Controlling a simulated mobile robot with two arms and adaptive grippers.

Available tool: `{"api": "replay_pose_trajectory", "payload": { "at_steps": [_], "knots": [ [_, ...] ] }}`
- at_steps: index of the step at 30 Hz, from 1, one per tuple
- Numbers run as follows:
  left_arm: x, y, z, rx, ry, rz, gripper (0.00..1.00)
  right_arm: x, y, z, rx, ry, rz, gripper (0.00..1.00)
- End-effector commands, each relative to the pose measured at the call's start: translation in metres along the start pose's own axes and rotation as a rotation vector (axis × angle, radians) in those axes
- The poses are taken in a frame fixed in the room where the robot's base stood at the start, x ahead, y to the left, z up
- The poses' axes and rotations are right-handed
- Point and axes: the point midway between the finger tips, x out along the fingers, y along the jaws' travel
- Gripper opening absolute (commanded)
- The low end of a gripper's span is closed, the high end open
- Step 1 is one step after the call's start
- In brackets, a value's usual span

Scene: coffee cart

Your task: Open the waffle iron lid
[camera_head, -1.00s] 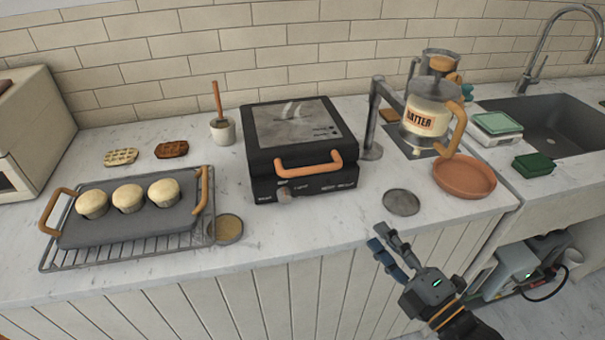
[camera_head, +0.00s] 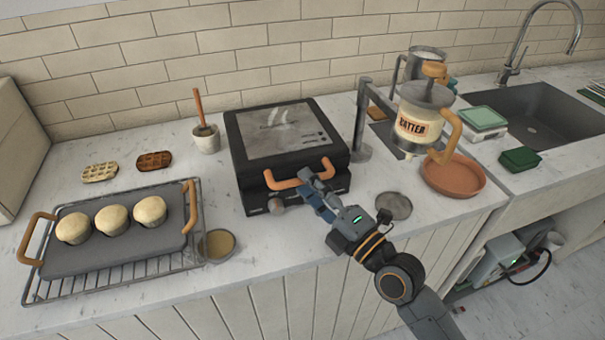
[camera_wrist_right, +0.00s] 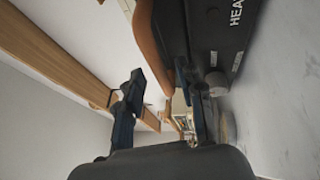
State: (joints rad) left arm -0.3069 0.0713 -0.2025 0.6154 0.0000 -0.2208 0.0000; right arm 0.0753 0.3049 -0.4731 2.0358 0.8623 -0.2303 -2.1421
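The black waffle iron (camera_head: 290,150) stands on the counter with its lid (camera_head: 280,130) down. An orange handle (camera_head: 285,184) runs along the lid's front; it also shows in the right wrist view (camera_wrist_right: 152,45). My right gripper (camera_head: 314,194) is at the right part of this handle. In the right wrist view its two fingers (camera_wrist_right: 160,92) are spread apart. One finger is by the gap between handle and iron body, the other stands clear on the outer side. Contact with the handle cannot be told. My left gripper is not in view.
A batter dispenser (camera_head: 418,125) on a metal stand is right of the iron, above a terracotta dish (camera_head: 455,178). A round grey disc (camera_head: 394,206) lies near the front edge. A griddle tray (camera_head: 85,250) with three muffins sits on a rack at left.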

Motion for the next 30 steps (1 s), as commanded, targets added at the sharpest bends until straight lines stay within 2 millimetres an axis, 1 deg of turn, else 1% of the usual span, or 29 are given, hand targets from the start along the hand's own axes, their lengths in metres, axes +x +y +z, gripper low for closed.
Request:
{"api": "replay_pose_trajectory", "payload": {
  "at_steps": [1,3,6,16,17,18,20,21,22,30],
  "knots": [
    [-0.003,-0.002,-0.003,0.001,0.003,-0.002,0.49,0.008,0.002,0.001,0.002,-0.002,0.002,0.37],
    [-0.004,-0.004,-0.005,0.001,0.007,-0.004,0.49,0.015,0.001,0.001,0.0,-0.002,0.002,0.37],
    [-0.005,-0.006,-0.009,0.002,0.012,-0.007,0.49,0.021,0.0,0.001,0.001,-0.001,0.0,0.37],
    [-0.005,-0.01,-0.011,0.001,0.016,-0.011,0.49,0.024,-0.001,0.0,0.0,-0.001,0.0,0.37],
    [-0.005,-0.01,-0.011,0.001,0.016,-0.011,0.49,0.024,-0.001,0.0,0.0,-0.001,0.0,0.31],
    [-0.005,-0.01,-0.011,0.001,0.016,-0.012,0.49,0.024,-0.001,0.0,0.0,-0.001,-0.001,0.23],
    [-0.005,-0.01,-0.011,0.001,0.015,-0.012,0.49,0.024,-0.001,0.0,0.0,-0.001,-0.001,0.11],
    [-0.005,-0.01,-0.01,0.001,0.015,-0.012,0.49,0.024,-0.001,0.0,0.0,-0.001,0.0,0.03],
    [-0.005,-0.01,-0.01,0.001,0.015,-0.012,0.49,0.024,-0.001,0.0,0.0,-0.001,-0.001,0.0],
    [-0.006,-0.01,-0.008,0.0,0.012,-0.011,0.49,0.024,-0.001,0.0,0.0,-0.001,-0.001,0.0]
  ]
}}
